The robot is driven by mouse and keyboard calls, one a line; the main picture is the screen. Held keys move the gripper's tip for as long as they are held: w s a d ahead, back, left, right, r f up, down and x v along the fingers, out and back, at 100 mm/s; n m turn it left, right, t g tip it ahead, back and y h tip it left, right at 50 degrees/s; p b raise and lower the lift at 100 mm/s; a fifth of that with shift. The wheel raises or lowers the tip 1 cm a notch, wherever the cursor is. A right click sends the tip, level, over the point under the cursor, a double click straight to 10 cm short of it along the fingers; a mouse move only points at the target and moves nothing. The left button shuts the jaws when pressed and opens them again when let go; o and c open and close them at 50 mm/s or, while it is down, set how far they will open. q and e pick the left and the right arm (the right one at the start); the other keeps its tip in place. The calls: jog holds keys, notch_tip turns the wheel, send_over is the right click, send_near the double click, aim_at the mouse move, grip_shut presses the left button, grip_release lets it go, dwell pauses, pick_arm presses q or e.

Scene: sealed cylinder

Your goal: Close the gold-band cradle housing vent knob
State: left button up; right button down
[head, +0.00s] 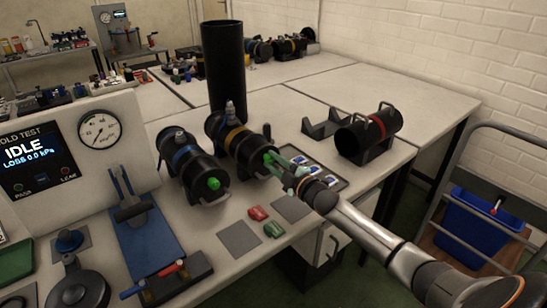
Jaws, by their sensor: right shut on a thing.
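The gold-band cradle housing (229,134) is a black cylinder with a yellow band, lying in a cradle on the table. A silver fitting stands on its top. My right gripper (275,162) comes in from the right and is shut at its front end, on the green vent knob. The fingers cover most of that knob, so its turn angle cannot be told. My left gripper is not in view.
A blue-band housing (180,158) with a green knob (214,184) lies just left. A tall black tube (224,65) stands behind. Another black cylinder (369,133) and an empty cradle (328,124) are at the right. A test panel (88,140) reads IDLE. Red (258,213) and green (273,229) pieces lie in front.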

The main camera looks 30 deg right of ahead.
jog(key=shift+r+m, duration=0.1)
jog(key=shift+m, duration=0.4)
jog(key=shift+m+p, duration=0.55)
jog(key=shift+m, duration=0.35)
jog(key=m+p, duration=0.1)
jog(key=m, duration=0.4)
jog(key=shift+m+p, duration=0.3)
jog(key=m, duration=0.3)
jog(key=shift+m, duration=2.1)
jog(key=c, duration=0.6)
grip_release()
